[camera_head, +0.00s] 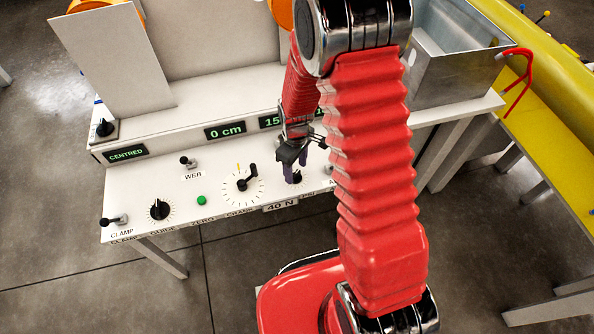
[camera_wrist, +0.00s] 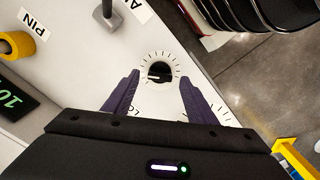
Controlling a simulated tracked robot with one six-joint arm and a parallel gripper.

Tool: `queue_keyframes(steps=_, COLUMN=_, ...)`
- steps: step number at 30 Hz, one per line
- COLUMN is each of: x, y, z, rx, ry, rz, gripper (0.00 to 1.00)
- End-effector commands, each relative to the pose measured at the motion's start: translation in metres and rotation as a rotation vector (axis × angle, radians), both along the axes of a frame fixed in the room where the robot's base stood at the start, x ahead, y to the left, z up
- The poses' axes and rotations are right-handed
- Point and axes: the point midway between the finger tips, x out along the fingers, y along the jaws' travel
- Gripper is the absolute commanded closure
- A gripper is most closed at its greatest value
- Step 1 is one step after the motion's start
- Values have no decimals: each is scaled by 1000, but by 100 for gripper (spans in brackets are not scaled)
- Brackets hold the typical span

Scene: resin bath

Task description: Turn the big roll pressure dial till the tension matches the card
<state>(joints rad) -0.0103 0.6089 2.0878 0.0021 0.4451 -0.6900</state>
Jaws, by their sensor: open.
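A black dial (camera_head: 293,178) with a ring of ticks is on the white panel below my gripper (camera_head: 296,156). In the wrist view the dial (camera_wrist: 160,72) shows a white pointer line, and the tips of my open purple fingers (camera_wrist: 158,80) are on either side of it. The fingers hold nothing; I cannot tell whether they touch the dial. A card reading 40 N (camera_head: 281,206) is on the panel's front edge. A green-lit display (camera_head: 270,121) starts with 15; my arm hides the rest.
The panel also bears a crank (camera_head: 243,184), a green button (camera_head: 201,200), a guide dial (camera_head: 158,209) and small levers. A metal tank (camera_head: 455,75) stands at the back right. A yellow-handled pin (camera_wrist: 20,45) and a grey lever (camera_wrist: 108,15) are near the dial.

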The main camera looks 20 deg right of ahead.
Motion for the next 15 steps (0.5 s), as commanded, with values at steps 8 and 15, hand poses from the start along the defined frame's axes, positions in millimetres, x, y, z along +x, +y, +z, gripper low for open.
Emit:
queue_keyframes(steps=8, x=0, y=0, z=-21, rx=0, ry=-1, rz=0, gripper=48)
queue_keyframes(steps=15, x=0, y=0, z=-22, rx=0, ry=-1, rz=0, gripper=48)
